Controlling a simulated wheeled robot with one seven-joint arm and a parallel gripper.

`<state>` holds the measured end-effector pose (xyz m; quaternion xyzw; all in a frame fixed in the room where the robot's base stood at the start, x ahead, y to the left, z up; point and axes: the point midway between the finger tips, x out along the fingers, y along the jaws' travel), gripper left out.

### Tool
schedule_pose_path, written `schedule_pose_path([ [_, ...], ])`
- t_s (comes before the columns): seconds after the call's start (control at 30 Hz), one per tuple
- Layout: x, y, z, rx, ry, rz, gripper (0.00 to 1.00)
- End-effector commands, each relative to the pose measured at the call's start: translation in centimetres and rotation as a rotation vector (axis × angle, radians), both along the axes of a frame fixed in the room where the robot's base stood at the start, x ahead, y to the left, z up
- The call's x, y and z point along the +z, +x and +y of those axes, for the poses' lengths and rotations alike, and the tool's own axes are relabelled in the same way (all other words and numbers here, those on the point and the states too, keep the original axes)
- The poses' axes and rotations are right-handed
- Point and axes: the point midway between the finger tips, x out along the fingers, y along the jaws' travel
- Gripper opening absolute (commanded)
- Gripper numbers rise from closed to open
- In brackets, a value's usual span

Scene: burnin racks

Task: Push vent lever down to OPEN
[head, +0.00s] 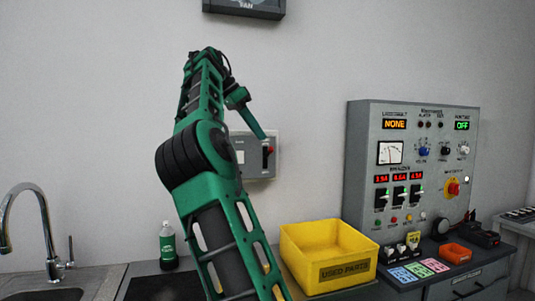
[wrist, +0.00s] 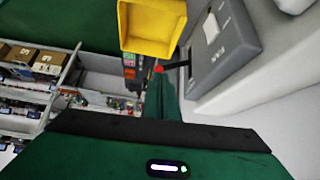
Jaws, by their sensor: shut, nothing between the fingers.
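The vent lever shows as a red knob (head: 269,150) on the right side of a grey wall box (head: 240,157). In the wrist view the red knob (wrist: 158,68) sits at the tip of my fingers, beside the box (wrist: 225,50). My gripper (head: 264,137) is shut and empty, pointing down with its tip just above the knob. In the wrist view my gripper (wrist: 161,78) partly covers the lever area. I cannot tell whether the tip touches the knob. The lever's exact angle is too small to read.
A yellow bin (head: 305,262) labelled USED PARTS stands on the counter below the box. A grey control panel (head: 360,180) with displays and switches stands at the right. A green bottle (head: 168,248) and a sink tap (head: 40,215) are at the left. A dark fan sign (head: 245,8) hangs above.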

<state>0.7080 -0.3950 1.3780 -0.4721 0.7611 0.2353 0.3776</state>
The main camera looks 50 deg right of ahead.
Motion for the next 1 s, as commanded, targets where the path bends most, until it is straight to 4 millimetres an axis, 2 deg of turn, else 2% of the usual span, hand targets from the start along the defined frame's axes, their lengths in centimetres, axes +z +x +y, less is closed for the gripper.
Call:
schedule_pose_path([
  [0.1,-1.2,-0.4,-0.7,0.0,0.002,-0.001,0.0],
  [0.3,-2.5,-0.8,-1.6,0.0,0.001,0.001,0.0],
  [0.83,-3.0,-1.1,-2.0,-0.002,-0.001,-0.001,0.0],
  [1.0,-4.4,-1.0,-2.0,-0.001,0.001,0.0,0.0],
])
